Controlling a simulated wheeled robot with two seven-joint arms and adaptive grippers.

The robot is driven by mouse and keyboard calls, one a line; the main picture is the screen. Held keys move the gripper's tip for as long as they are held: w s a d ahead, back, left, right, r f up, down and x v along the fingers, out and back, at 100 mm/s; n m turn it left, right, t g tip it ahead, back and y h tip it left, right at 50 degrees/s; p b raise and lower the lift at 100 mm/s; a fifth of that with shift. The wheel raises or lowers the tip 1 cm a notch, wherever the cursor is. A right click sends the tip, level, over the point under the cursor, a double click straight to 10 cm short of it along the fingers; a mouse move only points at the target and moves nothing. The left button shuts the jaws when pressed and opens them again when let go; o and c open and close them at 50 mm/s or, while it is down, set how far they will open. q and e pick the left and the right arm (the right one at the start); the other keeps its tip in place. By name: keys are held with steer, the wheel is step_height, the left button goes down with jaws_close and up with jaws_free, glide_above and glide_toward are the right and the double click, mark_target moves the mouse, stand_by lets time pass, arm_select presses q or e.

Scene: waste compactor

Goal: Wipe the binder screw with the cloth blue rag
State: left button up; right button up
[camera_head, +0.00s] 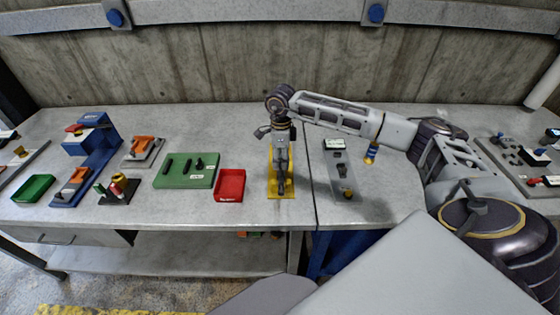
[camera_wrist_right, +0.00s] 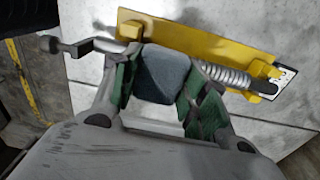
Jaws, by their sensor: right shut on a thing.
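The binder screw (camera_wrist_right: 225,75) is a grey threaded rod on a yellow base (camera_wrist_right: 190,38), with a crank handle (camera_wrist_right: 68,46) at its left end in the wrist view. In the head view the yellow base (camera_head: 272,183) lies near the middle of the table. My right gripper (camera_wrist_right: 165,88) is shut on the blue rag (camera_wrist_right: 163,72), a grey-blue folded block between green finger pads. The rag is over the middle of the screw and hides that part; I cannot tell if they touch. In the head view my right gripper (camera_head: 281,165) points down over the base. My left gripper is not in view.
A red tray (camera_head: 230,185) and a green board with black pegs (camera_head: 187,171) stand left of the yellow base. A grey plate with small parts (camera_head: 343,176) lies to its right under my right arm. A concrete wall (camera_head: 210,65) bounds the table's back.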

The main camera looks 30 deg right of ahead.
steer(key=shift+s+r+p, duration=0.1)
steer(key=shift+r+p, duration=1.15)
steer(key=shift+r, duration=1.55)
